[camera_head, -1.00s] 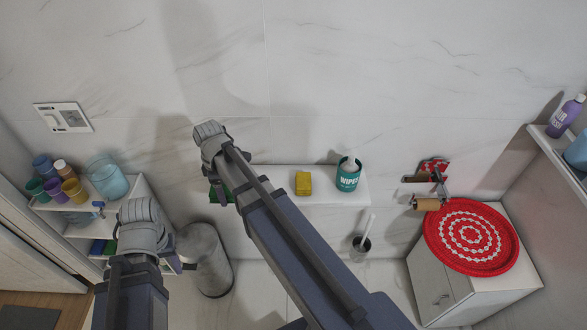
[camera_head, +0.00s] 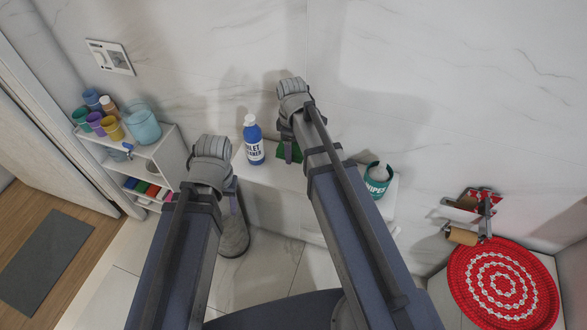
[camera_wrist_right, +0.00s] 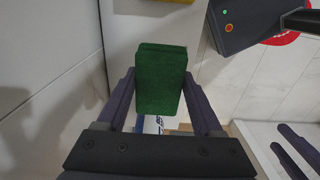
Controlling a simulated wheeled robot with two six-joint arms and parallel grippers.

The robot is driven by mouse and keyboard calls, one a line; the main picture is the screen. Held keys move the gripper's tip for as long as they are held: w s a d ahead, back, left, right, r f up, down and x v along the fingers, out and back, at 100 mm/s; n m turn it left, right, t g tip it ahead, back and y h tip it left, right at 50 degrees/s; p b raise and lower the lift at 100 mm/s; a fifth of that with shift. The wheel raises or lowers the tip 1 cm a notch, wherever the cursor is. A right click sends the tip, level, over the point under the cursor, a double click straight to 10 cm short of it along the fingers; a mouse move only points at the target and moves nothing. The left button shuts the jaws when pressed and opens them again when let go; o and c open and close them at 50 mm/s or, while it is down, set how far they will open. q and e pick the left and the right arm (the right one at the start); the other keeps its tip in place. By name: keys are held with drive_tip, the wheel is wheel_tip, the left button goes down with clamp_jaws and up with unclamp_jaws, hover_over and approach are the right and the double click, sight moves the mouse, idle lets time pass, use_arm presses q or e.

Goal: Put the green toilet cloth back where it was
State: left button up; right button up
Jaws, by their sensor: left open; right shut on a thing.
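My right gripper (camera_head: 288,148) is shut on the green cloth (camera_head: 289,153), a thick folded block. The cloth (camera_wrist_right: 161,78) also shows between both fingers in the right wrist view. In the head view it appears over the white ledge (camera_head: 262,178), beside the blue toilet cleaner bottle (camera_head: 254,144); whether it touches the ledge I cannot tell. My left gripper (camera_head: 234,196) is open and empty, its fingers partly hidden by its wrist. A low white shelf unit (camera_head: 166,152) at left holds several coloured folded cloths (camera_head: 148,189) in its lower compartment.
A green wipes tub (camera_head: 377,180) stands on the ledge, partly behind my right arm. A grey cylindrical bin (camera_head: 235,236) is below the ledge. A red round mat (camera_head: 502,285) lies at right.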

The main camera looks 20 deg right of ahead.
drive_tip(key=b, duration=0.3)
hover_over(292, 172)
wheel_tip(292, 172, down, 4)
drive_tip(key=shift+f, duration=0.25)
drive_tip(key=shift+f+b, duration=0.15)
drive_tip(key=shift+b, duration=0.15)
wheel_tip(292, 172, down, 3)
drive_tip(key=b, duration=0.3)
drive_tip(key=shift+f, duration=0.2)
drive_tip(key=shift+f+b, duration=0.2)
drive_tip(key=shift+b, duration=0.25)
drive_tip(key=o, duration=1.2)
drive_tip(key=shift+r, duration=0.25)
